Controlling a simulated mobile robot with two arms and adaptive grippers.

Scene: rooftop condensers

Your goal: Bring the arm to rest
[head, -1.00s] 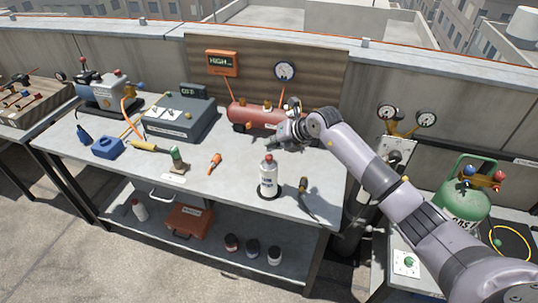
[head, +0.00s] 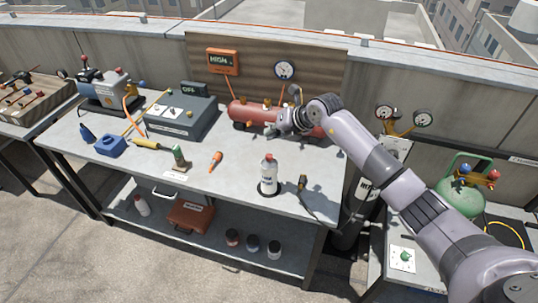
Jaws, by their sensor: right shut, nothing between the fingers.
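My right gripper (head: 276,127) is above the workbench (head: 225,185), in front of the red tank (head: 248,112). Its fingers are small and partly merge with the tank behind; they are shut with nothing held. I cannot tell whether the gripper touches the tank. My right arm comes in from the lower right. My left gripper is not in view.
On the bench stand a white bottle (head: 268,175), an orange-handled tool (head: 216,160), a dark-handled tool (head: 303,185), a grey box (head: 182,118) and a blue container (head: 110,147). A green cylinder (head: 463,185) stands at right. The bench's front middle has free room.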

